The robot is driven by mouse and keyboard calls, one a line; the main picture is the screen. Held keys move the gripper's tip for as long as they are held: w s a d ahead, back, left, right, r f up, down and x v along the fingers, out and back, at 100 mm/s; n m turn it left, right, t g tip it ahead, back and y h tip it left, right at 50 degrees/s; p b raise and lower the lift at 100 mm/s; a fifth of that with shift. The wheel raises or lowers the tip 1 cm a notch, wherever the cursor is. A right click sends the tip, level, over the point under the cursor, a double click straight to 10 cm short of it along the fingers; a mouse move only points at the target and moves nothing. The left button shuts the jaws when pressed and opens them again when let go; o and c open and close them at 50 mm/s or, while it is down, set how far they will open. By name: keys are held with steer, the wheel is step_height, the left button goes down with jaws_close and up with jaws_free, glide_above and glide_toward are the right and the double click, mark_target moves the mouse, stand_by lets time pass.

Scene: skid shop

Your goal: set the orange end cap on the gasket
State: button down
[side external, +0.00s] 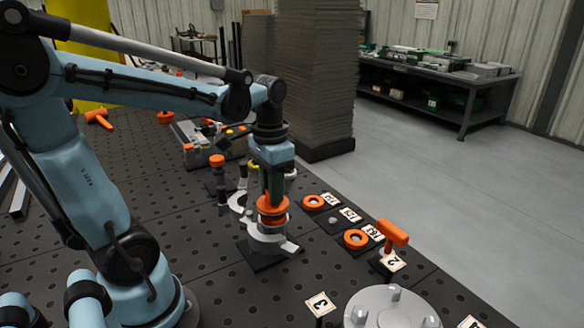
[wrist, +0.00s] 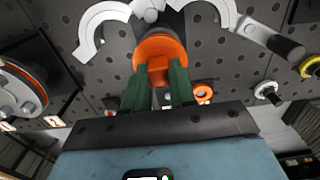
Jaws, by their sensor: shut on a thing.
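My gripper (side external: 268,192) points down and is shut on the orange end cap (side external: 272,209), which is a round stepped piece. In the wrist view, the green fingers of my gripper (wrist: 158,88) grip the narrow knob of the orange end cap (wrist: 158,48). In the side view the cap is over a pale grey fitting (side external: 262,240) on a dark square base; I cannot tell whether they touch. No gasket can be made out with certainty; the area under the cap is hidden by it.
Two orange rings (side external: 313,202) (side external: 355,239) lie by labels to the right. An orange T-shaped piece (side external: 393,234) and a bolted grey flange (side external: 390,308) stand nearer the front. A grey toolbox (side external: 195,150) is behind. Pale curved jaws (wrist: 100,22) flank the cap.

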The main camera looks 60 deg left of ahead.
steer(key=shift+f, duration=0.95)
steer(key=c, duration=0.6)
jaws_free()
steer(key=shift+r, duration=3.55)
